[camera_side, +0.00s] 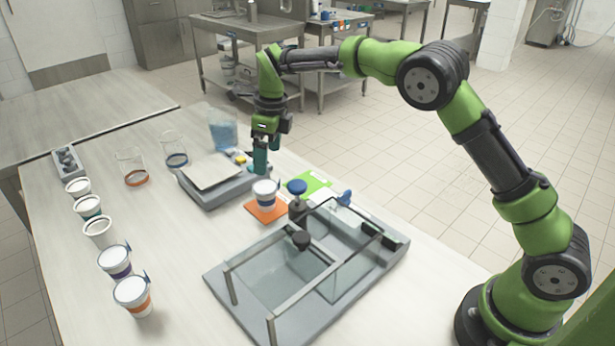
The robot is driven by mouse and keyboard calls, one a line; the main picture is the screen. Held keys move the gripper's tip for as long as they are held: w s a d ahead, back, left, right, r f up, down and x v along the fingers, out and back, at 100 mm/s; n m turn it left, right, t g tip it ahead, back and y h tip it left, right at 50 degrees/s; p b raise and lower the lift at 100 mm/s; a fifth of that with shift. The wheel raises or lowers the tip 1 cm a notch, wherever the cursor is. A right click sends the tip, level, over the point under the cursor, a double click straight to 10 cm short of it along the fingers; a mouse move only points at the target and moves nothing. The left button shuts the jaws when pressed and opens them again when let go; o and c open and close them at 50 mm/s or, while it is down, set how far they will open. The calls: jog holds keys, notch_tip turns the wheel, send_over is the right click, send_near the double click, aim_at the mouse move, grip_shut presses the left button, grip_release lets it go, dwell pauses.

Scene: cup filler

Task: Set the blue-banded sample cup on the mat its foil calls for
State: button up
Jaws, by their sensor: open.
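A white cup with a dark blue band (265,193) stands upright on the orange mat (266,213), near the middle of the table. Its top looks pale; no marking on the foil can be read at this size. A green mat (318,181) lies just to its right, partly hidden behind a blue-topped post. My gripper (260,170) points down behind the cup, beside the grey platform. It is open, with nothing seen between its fingers, and apart from the cup.
A glass-walled enclosure (310,265) on a grey base stands at front right, with the blue-topped post (297,190) at its back. A grey platform (212,172) lies left of my gripper. Several cups line the left side, one orange-banded (133,296), one dark purple-banded (115,262). Glass beakers (132,168) stand behind.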

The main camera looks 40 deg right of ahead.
jog(key=s+d+r+n+t+y, duration=0.1)
jog(key=s+d+r+n+t, duration=0.25)
jog(key=s+r+n, duration=1.05)
jog(key=s+f+n+t, duration=0.1)
jog(key=s+f+n, duration=0.1)
jog(key=s+n, duration=0.3)
jog(key=s+d+f+n+t, duration=0.1)
jog(key=s+n, duration=0.5)
jog(key=s, duration=0.6)
jog(key=shift+s+d+f, duration=0.25)
jog(key=shift+s+f, duration=0.05)
jog(key=shift+f, duration=0.25)
jog(key=shift+t, duration=0.25)
jog(key=shift+c, duration=0.3)
